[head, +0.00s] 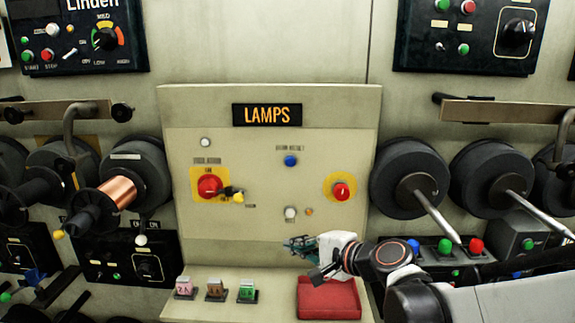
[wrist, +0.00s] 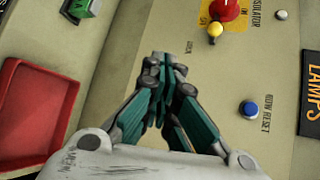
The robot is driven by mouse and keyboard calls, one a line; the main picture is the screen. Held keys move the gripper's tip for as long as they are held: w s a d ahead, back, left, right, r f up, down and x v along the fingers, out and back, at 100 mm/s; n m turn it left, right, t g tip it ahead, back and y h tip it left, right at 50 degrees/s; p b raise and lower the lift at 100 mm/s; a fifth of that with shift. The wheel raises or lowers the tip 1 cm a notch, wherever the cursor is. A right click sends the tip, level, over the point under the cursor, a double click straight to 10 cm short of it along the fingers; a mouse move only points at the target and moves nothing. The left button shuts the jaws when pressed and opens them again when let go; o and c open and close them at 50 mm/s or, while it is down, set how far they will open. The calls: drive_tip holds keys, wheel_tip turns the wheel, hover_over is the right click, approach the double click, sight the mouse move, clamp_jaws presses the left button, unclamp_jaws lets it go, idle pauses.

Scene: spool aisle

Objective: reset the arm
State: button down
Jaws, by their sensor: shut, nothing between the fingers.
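My gripper (head: 300,246) is in front of the lower part of the cream lamps panel (head: 270,140), above the shelf and the red tray. Its teal fingers show in the wrist view (wrist: 165,65), closed together with nothing between them. My arm comes in from the lower right. The fingers appear apart from the panel, though the exact gap cannot be told.
The panel has a red isolator knob (head: 209,186), a blue button (head: 291,160) and a red knob (head: 341,190). A red tray (head: 328,312) and small blocks, one of them green (head: 247,290), sit on the shelf. Spools (head: 410,180) flank the panel on both sides.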

drive_tip(key=s+d+f+n+g+h, duration=0.1)
drive_tip(key=s+d+n+h, duration=0.3)
drive_tip(key=s, duration=0.7)
drive_tip(key=s+d+f+n+g+h, duration=0.2)
drive_tip(key=s+d+n+h, duration=0.3)
drive_tip(key=s+d+n, duration=0.3)
drive_tip(key=s+d, duration=0.3)
drive_tip(key=d, duration=0.2)
drive_tip(key=shift+d+h, duration=0.3)
